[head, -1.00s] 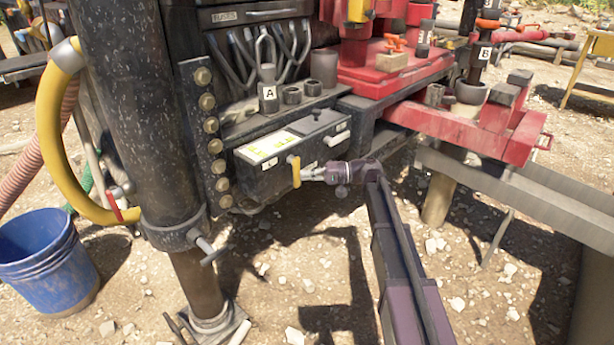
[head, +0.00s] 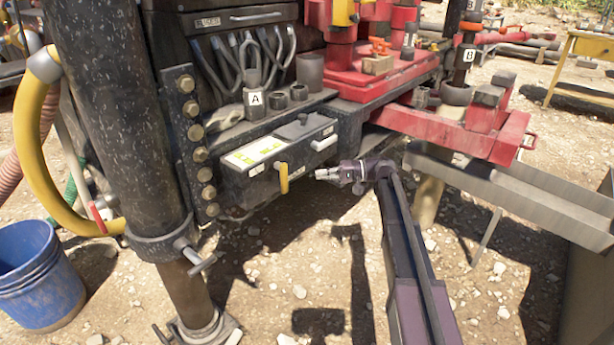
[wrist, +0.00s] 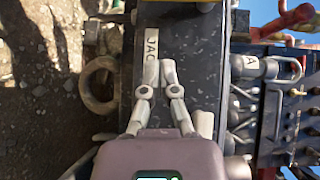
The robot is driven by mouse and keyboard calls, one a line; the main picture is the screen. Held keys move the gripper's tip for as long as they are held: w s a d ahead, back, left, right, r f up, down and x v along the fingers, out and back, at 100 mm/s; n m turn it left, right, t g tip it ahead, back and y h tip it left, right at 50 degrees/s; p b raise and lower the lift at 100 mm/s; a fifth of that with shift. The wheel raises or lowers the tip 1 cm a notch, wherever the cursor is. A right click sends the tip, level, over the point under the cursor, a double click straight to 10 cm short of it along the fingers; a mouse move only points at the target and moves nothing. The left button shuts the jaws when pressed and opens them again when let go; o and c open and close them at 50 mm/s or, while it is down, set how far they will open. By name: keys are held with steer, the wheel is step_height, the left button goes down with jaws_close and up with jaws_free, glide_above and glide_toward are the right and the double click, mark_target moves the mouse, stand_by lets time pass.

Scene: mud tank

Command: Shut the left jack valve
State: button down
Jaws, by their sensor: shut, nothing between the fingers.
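A yellow valve handle (head: 283,178) hangs down on the front face of a dark box in the head view. A pale label (head: 256,168) lies on that box's sloped top at left. My gripper (head: 319,173) is right of the yellow handle, shut and empty, with a small gap between them. In the wrist view my gripper (wrist: 160,66) has its fingertips together before the dark box face. A label (wrist: 152,45) there reads "JAC", the rest covered by the fingers. A yellow strip (wrist: 178,5) shows at the wrist view's top edge.
A pale grey handle (head: 325,143) sticks out at the box's right end. A thick dark column (head: 118,120) stands left, with a blue bucket (head: 38,275) beside it. Red beams (head: 455,137) and a grey channel (head: 510,190) lie right. Open gravel is below.

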steer(key=shift+w+d, duration=0.2)
steer(key=shift+d, duration=0.95)
steer(key=shift+w+d, duration=0.15)
steer(key=shift+d, duration=0.95)
steer(key=s+d+f+m+t+h+p, duration=0.25)
steer(key=s+f+h+p, duration=0.4)
steer(key=s, duration=0.75)
steer(key=s+d+f+h+p, duration=0.2)
steer(key=s+d+h+p, duration=0.1)
steer(key=s+d+h, duration=0.85)
step_height(320, 180, up, 38)
steer(key=s+d+y+p, duration=0.1)
steer(key=p, duration=3.6)
steer(key=shift+p, duration=0.3)
steer(key=shift+s, duration=0.15)
